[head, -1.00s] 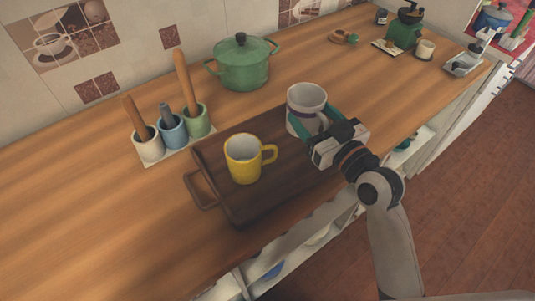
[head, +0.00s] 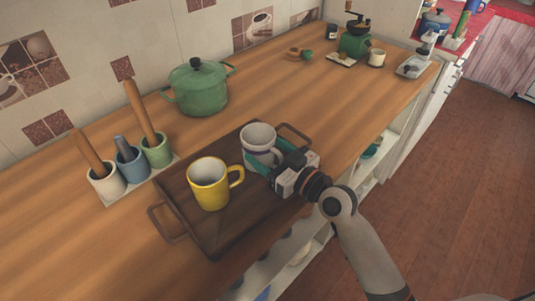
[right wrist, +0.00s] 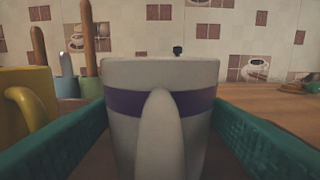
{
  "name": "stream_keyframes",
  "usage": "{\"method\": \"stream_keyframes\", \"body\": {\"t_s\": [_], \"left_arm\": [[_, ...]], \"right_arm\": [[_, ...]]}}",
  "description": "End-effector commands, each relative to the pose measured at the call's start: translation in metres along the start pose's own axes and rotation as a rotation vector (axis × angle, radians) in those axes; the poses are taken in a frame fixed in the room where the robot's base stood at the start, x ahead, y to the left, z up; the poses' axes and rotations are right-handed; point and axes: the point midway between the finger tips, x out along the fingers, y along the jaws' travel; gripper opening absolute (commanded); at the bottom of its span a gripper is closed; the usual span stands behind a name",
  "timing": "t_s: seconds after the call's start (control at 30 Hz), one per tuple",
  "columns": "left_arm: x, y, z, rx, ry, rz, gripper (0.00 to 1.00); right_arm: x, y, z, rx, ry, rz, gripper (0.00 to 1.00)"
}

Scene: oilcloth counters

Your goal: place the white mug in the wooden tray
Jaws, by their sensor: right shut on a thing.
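The white mug (head: 257,140) has a purple band and stands upright over the right part of the wooden tray (head: 213,237). Whether its base touches the tray is hidden. My right gripper (head: 265,158) is shut on the mug, with its teal fingers on either side. In the right wrist view, the mug (right wrist: 160,80) fills the middle, its handle pointing toward the camera, between the fingers. A yellow mug (head: 208,188) stands on the tray to the left of the white mug. My left gripper is not in view.
A green pot (head: 198,92) stands behind the tray. A holder with three cups (head: 130,165) is at the left. A green grinder (head: 354,42) is at the far right.

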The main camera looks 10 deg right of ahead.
Motion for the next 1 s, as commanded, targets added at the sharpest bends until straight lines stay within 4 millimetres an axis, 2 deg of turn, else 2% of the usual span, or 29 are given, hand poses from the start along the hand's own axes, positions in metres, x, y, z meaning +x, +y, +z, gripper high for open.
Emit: {"method": "stream_keyframes", "body": {"t_s": [0.37, 0.4, 0.5, 0.53, 0.87, 1.0], "left_arm": [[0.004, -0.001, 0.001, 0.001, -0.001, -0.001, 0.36], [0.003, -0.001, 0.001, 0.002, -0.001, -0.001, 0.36], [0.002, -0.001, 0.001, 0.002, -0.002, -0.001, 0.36], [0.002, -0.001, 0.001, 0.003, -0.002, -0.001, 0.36], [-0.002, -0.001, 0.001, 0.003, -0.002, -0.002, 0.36], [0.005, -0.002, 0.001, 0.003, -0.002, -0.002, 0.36]], "right_arm": [[0.0, 0.0, -0.005, -0.002, -0.003, 0.0, 0.37], [0.0, 0.0, -0.006, -0.001, -0.001, 0.0, 0.72], [0.0, 0.0, -0.005, -0.001, -0.001, 0.0, 0.88], [0.0, 0.0, -0.005, -0.001, -0.001, 0.0, 0.9], [0.0, 0.0, -0.001, 0.0, -0.001, 0.0, 0.9], [-0.019, 0.0, -0.006, -0.003, 0.003, -0.001, 0.9]]}}
